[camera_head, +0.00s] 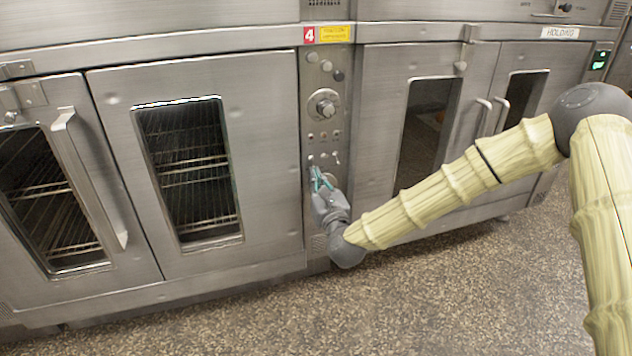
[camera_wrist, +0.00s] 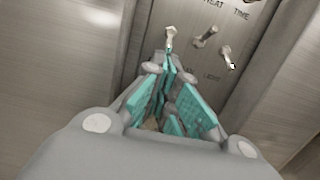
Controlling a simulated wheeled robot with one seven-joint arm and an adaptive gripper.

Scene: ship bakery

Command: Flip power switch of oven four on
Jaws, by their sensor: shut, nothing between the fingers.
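Oven four carries a red "4" label (camera_head: 309,34) above its narrow vertical control panel (camera_head: 315,92) in the head view. The panel has a large round dial (camera_head: 325,104) and small switches low down. In the wrist view a light-tipped toggle switch (camera_wrist: 170,38) stands just beyond my fingertips; I cannot tell whether they touch it. Two more toggles stand to its right, a middle one (camera_wrist: 206,37) and a right one (camera_wrist: 227,56). "HEAT", "TIME" and "LIGHT" lettering shows; no power label is readable. My gripper (camera_head: 320,179), also in the wrist view (camera_wrist: 170,72), is shut and empty, with teal pads, at the panel's lower part.
Oven doors with windows (camera_head: 188,165) and a protruding handle (camera_head: 90,175) flank the panel on the left. More doors with handles (camera_head: 483,115) stand on the right, below a "HOLDING" label (camera_head: 560,33). The speckled floor (camera_head: 440,285) in front is clear.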

